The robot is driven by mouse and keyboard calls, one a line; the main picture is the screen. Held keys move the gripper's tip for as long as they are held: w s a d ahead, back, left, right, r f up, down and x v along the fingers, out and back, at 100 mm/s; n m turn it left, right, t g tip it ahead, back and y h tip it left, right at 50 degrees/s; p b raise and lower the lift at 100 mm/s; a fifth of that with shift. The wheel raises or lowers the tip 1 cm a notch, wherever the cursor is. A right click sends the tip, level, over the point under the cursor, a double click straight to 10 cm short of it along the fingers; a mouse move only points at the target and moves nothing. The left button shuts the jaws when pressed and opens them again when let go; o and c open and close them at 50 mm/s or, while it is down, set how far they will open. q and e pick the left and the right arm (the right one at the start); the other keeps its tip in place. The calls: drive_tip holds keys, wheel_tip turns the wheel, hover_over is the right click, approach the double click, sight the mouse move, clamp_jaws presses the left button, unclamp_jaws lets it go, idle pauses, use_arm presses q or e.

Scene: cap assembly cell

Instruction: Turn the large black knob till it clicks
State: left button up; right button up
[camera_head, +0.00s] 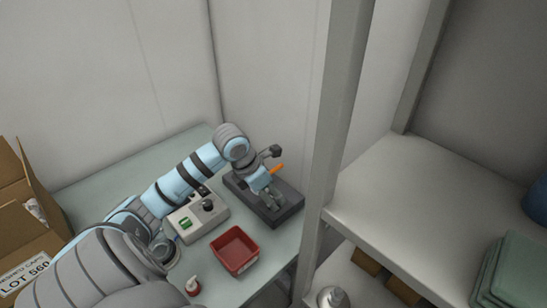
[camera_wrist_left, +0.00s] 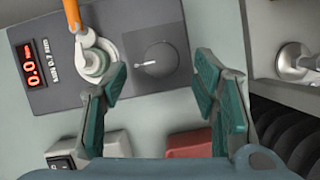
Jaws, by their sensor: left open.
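A dark grey tester panel (camera_head: 291,213) lies on the table. In the left wrist view it carries a round dark dial or knob (camera_wrist_left: 160,58) with a white pointer, a red display reading 0.0, and a pale metal fitting (camera_wrist_left: 97,60) under an orange handle (camera_wrist_left: 72,14). A smaller pale control box (camera_head: 190,229) to its left bears a raised black knob (camera_head: 208,206) and a green part. I cannot tell which knob is the large one. My left gripper (camera_head: 268,195) is open over the panel, fingers apart and empty, beside the metal fitting. My right gripper is out of view.
A red tray (camera_head: 235,250) and a small red-and-white bottle (camera_head: 193,286) stand at the table's front. An open carton (camera_head: 22,220) is at left. A grey shelf post (camera_head: 338,130) and shelf close off the right side. The table's back left is clear.

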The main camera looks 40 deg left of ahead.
sight(274, 199)
use_arm(q)
drive_tip(key=x, duration=0.3)
drive_tip(key=shift+w+d+r, duration=0.1)
drive_tip(key=shift+w, duration=0.1)
drive_tip(key=shift+s+d, duration=0.1)
drive_tip(key=shift+s, duration=0.05)
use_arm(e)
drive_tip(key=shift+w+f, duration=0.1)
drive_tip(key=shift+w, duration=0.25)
